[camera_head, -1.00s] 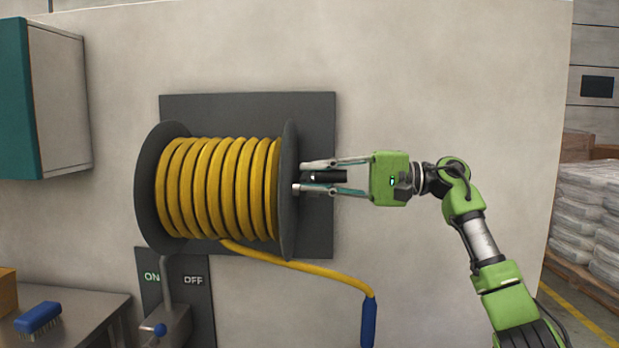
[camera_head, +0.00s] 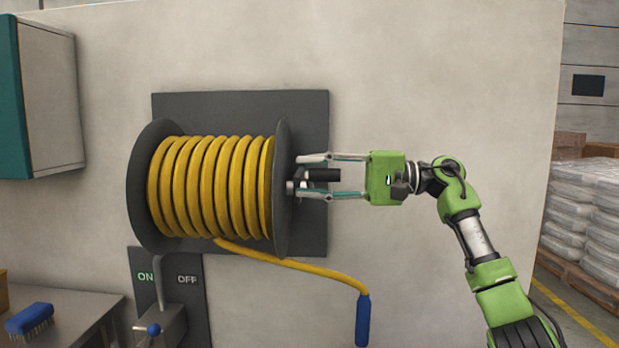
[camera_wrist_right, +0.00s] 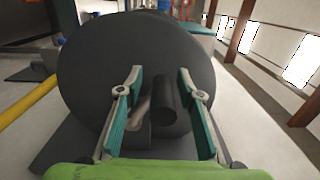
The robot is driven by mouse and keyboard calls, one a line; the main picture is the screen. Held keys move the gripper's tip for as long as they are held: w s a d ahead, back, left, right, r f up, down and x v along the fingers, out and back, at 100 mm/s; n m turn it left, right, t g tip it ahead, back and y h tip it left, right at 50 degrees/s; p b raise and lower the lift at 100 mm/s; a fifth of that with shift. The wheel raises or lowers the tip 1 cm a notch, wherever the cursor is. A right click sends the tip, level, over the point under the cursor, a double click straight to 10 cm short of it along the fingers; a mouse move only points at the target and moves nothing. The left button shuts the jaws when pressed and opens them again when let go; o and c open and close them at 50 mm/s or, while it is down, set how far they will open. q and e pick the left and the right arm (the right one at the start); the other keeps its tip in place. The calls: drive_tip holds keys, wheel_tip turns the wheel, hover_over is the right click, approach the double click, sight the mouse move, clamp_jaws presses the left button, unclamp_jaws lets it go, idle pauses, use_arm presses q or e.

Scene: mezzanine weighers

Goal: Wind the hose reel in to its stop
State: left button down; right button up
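The hose reel (camera_head: 281,195) is a dark drum on a wall plate, wound with several turns of yellow hose (camera_head: 208,188). Its free end hangs below with a blue nozzle (camera_head: 363,318). A black crank handle (camera_head: 323,175) sticks out from the reel's right side. My right gripper (camera_head: 307,175) reaches in from the right, its fingers above and below the handle and apart from it. In the right wrist view, the handle (camera_wrist_right: 163,98) stands between the open fingers with gaps on both sides, in front of the reel's round flange (camera_wrist_right: 90,75). My left gripper is not in view.
A panel marked ON and OFF (camera_head: 190,300) with a blue-knobbed lever (camera_head: 153,329) sits below the reel. A teal-and-grey cabinet (camera_head: 52,95) hangs at left, above a bench with a blue brush (camera_head: 29,320). Stacked white bags (camera_head: 585,195) stand at far right.

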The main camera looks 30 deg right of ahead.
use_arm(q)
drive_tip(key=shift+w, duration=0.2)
use_arm(e)
drive_tip(key=v, duration=1.1)
drive_tip(key=shift+d, duration=0.4)
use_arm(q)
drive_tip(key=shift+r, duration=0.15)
